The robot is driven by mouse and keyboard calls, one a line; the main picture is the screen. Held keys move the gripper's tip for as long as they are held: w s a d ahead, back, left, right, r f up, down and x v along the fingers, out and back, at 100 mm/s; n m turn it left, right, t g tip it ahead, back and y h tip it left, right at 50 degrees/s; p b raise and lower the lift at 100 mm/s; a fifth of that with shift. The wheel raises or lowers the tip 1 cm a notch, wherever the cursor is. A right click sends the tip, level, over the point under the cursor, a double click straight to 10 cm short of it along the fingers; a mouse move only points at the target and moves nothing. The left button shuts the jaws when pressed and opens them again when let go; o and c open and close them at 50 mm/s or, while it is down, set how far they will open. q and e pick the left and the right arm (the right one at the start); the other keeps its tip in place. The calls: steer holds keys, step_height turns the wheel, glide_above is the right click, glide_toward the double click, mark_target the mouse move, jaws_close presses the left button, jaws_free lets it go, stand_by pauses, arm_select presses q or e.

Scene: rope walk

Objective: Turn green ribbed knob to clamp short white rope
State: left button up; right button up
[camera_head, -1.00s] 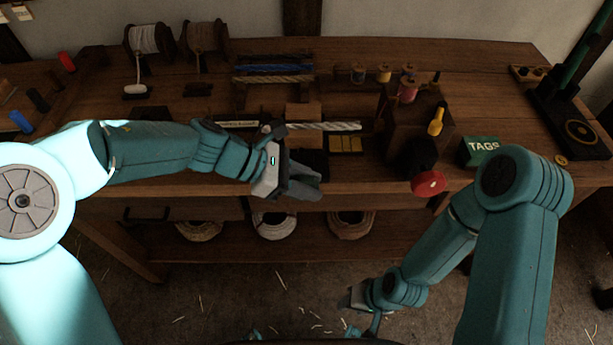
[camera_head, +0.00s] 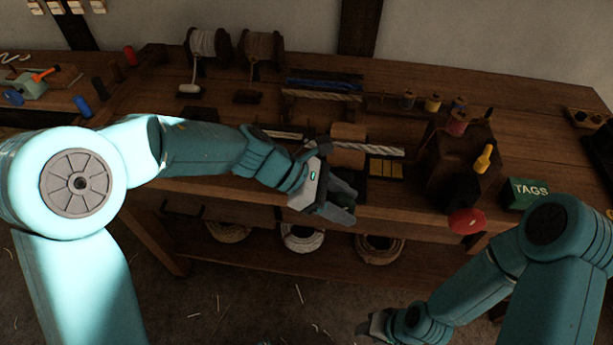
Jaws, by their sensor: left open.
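A short white rope (camera_head: 376,149) lies across the bench in the camera_head view, its right end clear of a light wooden block (camera_head: 348,134). My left gripper (camera_head: 346,203) is open and empty, at the bench's front edge, just in front of the block and the rope. It hides part of the area beside the block. I cannot make out a green ribbed knob; it may be hidden or too dark. My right gripper (camera_head: 374,324) is low at the bottom, away from the bench, small and partly hidden by its own arm.
Yellow blocks (camera_head: 386,169) lie right of my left gripper. A dark wooden stand with a red knob (camera_head: 467,221) and a green TAGS box (camera_head: 526,193) stand further right. Spools (camera_head: 208,45) stand behind. A green tool with an orange handle (camera_head: 33,87) sits far left.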

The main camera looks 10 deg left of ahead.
arm_select(q)
steer(key=v, duration=1.6)
steer(key=shift+s+a, duration=0.1)
